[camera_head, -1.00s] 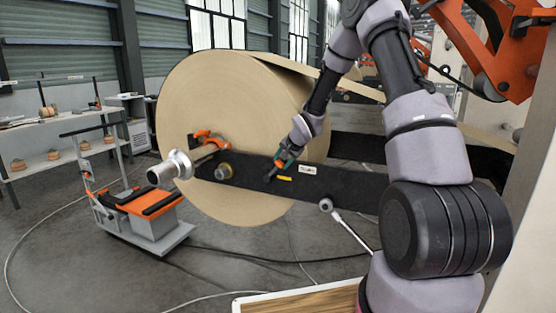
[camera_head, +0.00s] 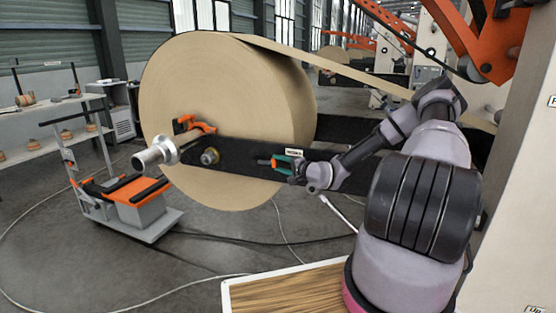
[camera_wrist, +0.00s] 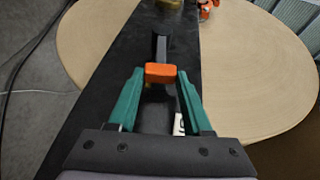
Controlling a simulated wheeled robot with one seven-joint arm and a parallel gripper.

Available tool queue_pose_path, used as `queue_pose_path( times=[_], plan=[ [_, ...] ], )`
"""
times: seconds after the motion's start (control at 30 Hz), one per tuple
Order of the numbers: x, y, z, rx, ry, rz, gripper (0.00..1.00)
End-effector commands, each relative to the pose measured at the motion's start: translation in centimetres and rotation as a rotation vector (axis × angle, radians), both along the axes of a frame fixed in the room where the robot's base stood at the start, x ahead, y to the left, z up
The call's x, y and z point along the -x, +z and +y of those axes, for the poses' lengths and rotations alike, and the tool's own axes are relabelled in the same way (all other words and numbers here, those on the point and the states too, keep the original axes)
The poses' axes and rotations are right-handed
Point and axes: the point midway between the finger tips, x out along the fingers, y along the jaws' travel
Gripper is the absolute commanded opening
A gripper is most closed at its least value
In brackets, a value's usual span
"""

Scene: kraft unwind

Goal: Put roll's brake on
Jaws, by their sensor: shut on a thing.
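The big kraft paper roll (camera_head: 225,85) hangs on a black support arm (camera_head: 238,151), with a silver shaft end (camera_head: 153,156) sticking out toward the front left. The orange end (camera_wrist: 160,73) sits between the fingertips. The lever's lower part is partly hidden by the fingers.
An orange clamp (camera_head: 194,125) sits above the shaft. A grey and orange cart (camera_head: 138,204) stands at the lower left, and shelves (camera_head: 50,120) stand behind it. A wooden-topped table (camera_head: 285,291) is at the front. Cables lie on the floor.

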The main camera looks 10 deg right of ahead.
Motion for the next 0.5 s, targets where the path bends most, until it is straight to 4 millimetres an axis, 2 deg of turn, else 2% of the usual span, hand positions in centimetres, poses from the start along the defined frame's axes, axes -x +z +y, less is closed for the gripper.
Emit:
queue_pose_path(
  times=[0.2,0.5],
  plan=[
    [0.1,-1.2,0.0,-0.079,0.001,-0.054,0.00],
    [0.1,-1.7,0.1,-0.120,0.003,-0.088,0.00]
  ],
)
